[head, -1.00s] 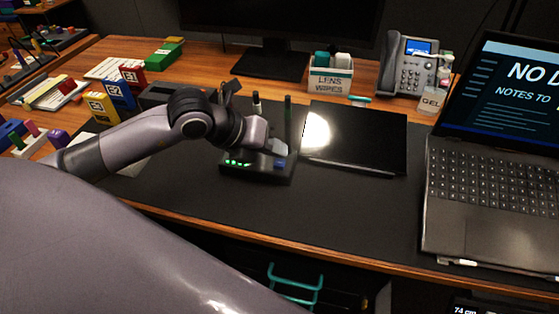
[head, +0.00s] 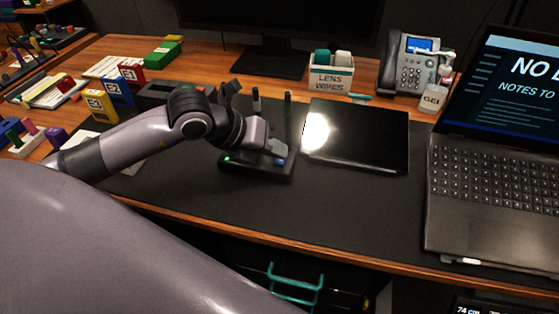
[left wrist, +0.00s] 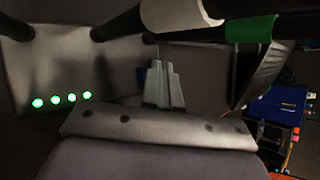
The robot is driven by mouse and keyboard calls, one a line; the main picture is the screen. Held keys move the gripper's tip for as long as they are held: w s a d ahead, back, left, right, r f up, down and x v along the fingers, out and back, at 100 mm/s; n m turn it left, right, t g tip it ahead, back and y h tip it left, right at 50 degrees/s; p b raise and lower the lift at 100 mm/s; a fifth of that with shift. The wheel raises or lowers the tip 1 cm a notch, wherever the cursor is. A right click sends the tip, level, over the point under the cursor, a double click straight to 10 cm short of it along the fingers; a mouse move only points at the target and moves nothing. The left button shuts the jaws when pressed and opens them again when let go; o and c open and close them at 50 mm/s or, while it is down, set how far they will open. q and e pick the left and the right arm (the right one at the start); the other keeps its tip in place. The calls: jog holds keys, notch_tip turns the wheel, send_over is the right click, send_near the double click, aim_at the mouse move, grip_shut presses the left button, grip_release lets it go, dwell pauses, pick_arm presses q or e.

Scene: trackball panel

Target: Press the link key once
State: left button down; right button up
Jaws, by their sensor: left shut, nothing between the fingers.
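A dark box (head: 262,172) with upright rods stands on the black desk mat. It has a blue key (head: 280,161) at its right and a green light (head: 226,158) at its left. My left gripper (head: 279,150) is shut and empty, its tips right at the blue key; I cannot tell whether they touch. In the left wrist view the shut fingers (left wrist: 164,86) point at the box, with a blue patch of the key (left wrist: 141,77) partly hidden behind them. Several green lights (left wrist: 62,100) are lit there. I cannot read any label on the key. My right gripper is not in view.
A black tablet (head: 365,138) lies right of the box, and a laptop (head: 490,200) stands further right. A lens-wipes holder (head: 330,82), a phone (head: 405,68) and a monitor stand (head: 270,62) are behind. The mat in front (head: 340,215) is clear.

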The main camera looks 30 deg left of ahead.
aim_at(274, 161)
pick_arm(q)
jog(key=shift+f+b, duration=0.45)
dwell(0.6)
dwell(0.4)
jog(key=shift+r+p, duration=0.55)
jog(key=shift+r, duration=0.3)
jog(key=shift+r+p, duration=1.75)
jog(key=shift+r, duration=0.85)
jog(key=shift+f, duration=0.1)
